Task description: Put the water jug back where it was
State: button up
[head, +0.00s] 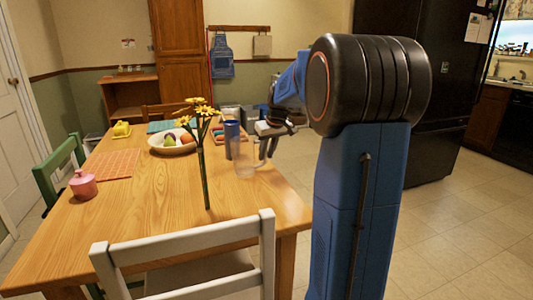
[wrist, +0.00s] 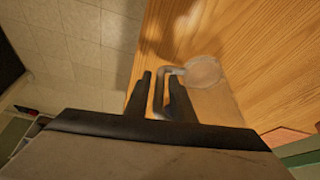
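The water jug (head: 246,158) is clear and looks upright on the wooden table, near its right edge. In the wrist view its round, see-through body (wrist: 203,72) shows over the wood, with its handle (wrist: 158,95) towards my gripper. My gripper (head: 267,148) is at the jug's handle side, pointing down. In the wrist view the two dark fingers (wrist: 160,82) are apart, one on each side of the handle bar, with a gap visible between them. The lower part of the handle is hard to make out.
A dark blue can (head: 232,139) stands just behind the jug. Yellow flowers (head: 204,150) rise in front of it to the left. A fruit bowl (head: 173,147) and pink pot (head: 83,185) are farther left. A white chair (head: 190,240) stands at the near edge.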

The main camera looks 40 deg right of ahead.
jog(key=shift+o, duration=0.2)
jog(key=shift+r, duration=0.1)
jog(key=v, duration=1.2)
jog(key=shift+r, duration=0.1)
dwell(0.3)
